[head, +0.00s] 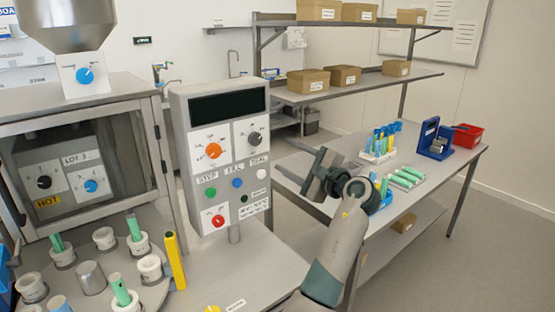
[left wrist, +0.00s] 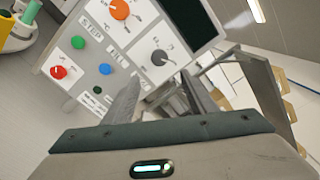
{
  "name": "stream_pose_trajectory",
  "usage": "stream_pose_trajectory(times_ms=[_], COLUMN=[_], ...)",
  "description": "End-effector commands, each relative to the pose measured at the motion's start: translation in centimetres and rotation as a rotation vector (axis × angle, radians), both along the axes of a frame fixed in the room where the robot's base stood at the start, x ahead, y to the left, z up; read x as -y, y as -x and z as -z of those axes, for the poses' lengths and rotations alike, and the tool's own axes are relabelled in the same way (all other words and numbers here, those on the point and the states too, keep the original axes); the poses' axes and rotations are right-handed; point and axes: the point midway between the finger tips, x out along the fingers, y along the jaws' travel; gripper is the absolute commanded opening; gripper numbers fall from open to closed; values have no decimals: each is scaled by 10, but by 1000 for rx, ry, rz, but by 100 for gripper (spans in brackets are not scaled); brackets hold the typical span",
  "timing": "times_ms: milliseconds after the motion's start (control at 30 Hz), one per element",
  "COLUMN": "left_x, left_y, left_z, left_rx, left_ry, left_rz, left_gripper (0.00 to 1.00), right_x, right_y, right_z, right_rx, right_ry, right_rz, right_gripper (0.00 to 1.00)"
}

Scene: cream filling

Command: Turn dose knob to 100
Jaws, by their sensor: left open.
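The control panel (head: 219,150) stands on a post, with a dark blank display at its top. It carries an orange knob (head: 213,151), a dark grey knob (head: 254,138) and a red knob (head: 217,221). The small labels are too blurred to tell which is the dose knob or its setting. In the left wrist view the grey knob (left wrist: 160,57) is just beyond the fingers, the orange knob (left wrist: 120,9) farther off. My left gripper (head: 312,172) is open and empty, right of the panel and apart from it; its fingers (left wrist: 163,98) show up close. My right gripper is out of view.
Green, blue and dark buttons (head: 237,183) sit mid-panel. A yellow stick (head: 174,260) stands left of the post, beside several white cups with green tubes. A side table (head: 430,180) with tube racks and a red bin (head: 467,135) lies behind my left arm.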

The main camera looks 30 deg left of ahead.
Motion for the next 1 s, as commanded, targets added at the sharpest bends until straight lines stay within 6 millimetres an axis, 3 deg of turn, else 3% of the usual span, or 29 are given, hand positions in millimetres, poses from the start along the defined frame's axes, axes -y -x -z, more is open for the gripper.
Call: stream_pose_trajectory(times_ms=[100, 300, 1000], left_x=[18, 34, 35], left_y=[7, 14, 16], left_z=[3, 1, 6], left_rx=[1, 1, 2], left_ry=[2, 0, 10], left_rz=[0, 1, 2], left_gripper=[52, 52, 52], right_x=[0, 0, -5], right_y=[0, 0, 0], right_z=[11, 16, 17], right_rx=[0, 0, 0], right_ry=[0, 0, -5], right_rz=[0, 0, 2], right_gripper=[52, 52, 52])
